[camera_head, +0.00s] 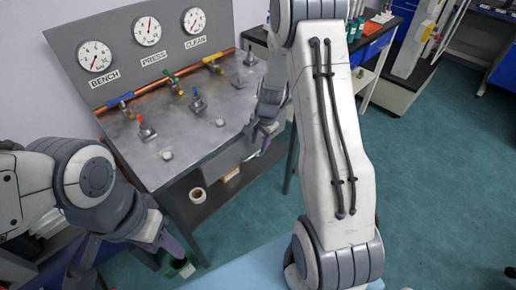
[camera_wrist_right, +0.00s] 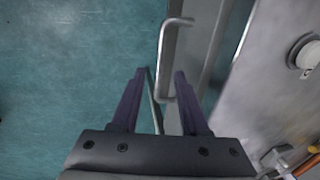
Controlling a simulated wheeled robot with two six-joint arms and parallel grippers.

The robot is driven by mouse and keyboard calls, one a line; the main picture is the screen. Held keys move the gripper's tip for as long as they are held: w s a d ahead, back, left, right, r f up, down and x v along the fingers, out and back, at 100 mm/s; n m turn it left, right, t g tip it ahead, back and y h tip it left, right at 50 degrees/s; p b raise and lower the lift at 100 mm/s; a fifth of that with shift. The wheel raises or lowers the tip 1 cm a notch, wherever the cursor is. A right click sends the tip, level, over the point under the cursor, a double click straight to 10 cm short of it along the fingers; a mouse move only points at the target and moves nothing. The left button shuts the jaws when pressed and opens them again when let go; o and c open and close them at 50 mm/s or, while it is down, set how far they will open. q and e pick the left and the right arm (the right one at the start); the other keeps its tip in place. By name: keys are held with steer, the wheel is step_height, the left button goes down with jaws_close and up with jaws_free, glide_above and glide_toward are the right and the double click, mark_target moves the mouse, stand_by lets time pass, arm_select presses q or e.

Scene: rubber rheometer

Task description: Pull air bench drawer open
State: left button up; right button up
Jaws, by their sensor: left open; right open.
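The air bench (camera_head: 190,135) is a grey metal table with a sloping back panel of gauges. Its drawer front (camera_head: 222,166) is on the front side below the top. The drawer's bar handle (camera_wrist_right: 168,55) shows clearly in the right wrist view. My right gripper (camera_head: 262,138) is open at the bench's front edge by the drawer. In the wrist view its fingers (camera_wrist_right: 160,76) stand either side of the handle's lower end; contact is not visible. My left gripper (camera_head: 172,250) is low at the left, away from the drawer, and appears open.
Gauges marked BENCH (camera_head: 95,56), PRESS (camera_head: 147,31) and CLEAN (camera_head: 194,21) stand above several coloured valves. A tape roll (camera_head: 197,195) lies on the lower shelf (camera_head: 205,210). A dark bin with green inside (camera_head: 184,268) is near my left gripper. Open floor (camera_head: 430,190) lies right.

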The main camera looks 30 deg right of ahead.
mark_target(257, 151)
steer(key=shift+w+a+f, duration=0.1)
steer(key=shift+w+f, duration=0.05)
steer(key=shift+f, duration=0.7)
steer(key=shift+w+f, duration=0.15)
steer(key=shift+f, duration=0.65)
steer(key=shift+c, duration=0.3)
jaws_close()
steer(key=shift+r, duration=0.1)
